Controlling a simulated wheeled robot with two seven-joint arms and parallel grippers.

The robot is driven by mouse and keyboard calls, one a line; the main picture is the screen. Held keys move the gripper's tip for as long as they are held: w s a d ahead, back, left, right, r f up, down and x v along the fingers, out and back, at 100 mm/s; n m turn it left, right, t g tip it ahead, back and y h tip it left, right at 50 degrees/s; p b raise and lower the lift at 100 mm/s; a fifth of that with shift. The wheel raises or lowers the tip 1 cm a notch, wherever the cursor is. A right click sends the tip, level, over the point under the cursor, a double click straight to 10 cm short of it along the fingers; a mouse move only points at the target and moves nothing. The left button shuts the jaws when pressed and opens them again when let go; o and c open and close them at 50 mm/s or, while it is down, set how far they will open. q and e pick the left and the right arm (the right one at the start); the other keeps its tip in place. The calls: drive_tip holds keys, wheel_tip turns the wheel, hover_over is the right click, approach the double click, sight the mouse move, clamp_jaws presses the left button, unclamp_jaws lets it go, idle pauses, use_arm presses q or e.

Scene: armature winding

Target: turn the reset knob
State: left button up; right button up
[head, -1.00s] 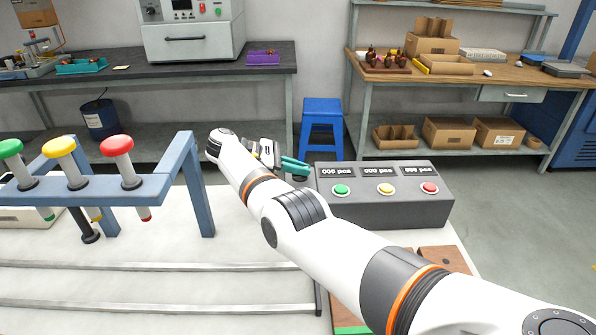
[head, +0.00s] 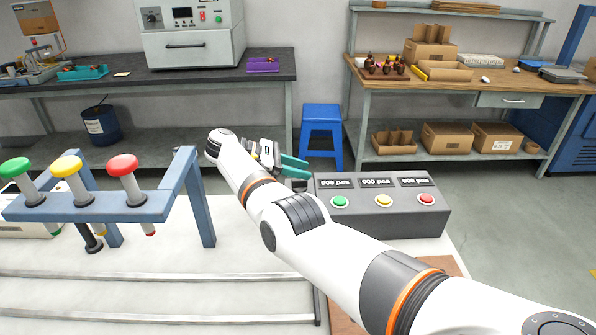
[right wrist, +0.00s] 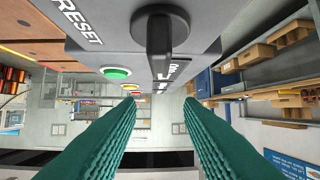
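The reset knob (right wrist: 160,38) is black with a raised bar grip, on the grey face of a control box (right wrist: 205,30) beside a "RESET" label in the right wrist view. My right gripper (right wrist: 158,100) is open, its two green ribbed fingers apart with nothing between them. The knob shows above the gap between the fingertips; I see no contact. In the head view, my right gripper (head: 294,167) is at the left end of the control box (head: 385,222); the knob's face is not clear there. My left gripper is not in view.
The box carries green (head: 340,201), yellow (head: 384,200) and red (head: 426,198) buttons under small displays. A blue frame (head: 110,207) with coloured plungers stands at left. Metal rails (head: 150,280) cross the white table. A blue stool (head: 321,130) stands behind.

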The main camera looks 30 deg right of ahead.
wheel_tip(320, 180, up, 5)
drive_tip(key=p, duration=0.2)
drive_tip(key=shift+p, duration=0.3)
drive_tip(key=shift+r+p, duration=0.3)
drive_tip(key=shift+r, duration=0.45)
drive_tip(key=shift+f, duration=0.1)
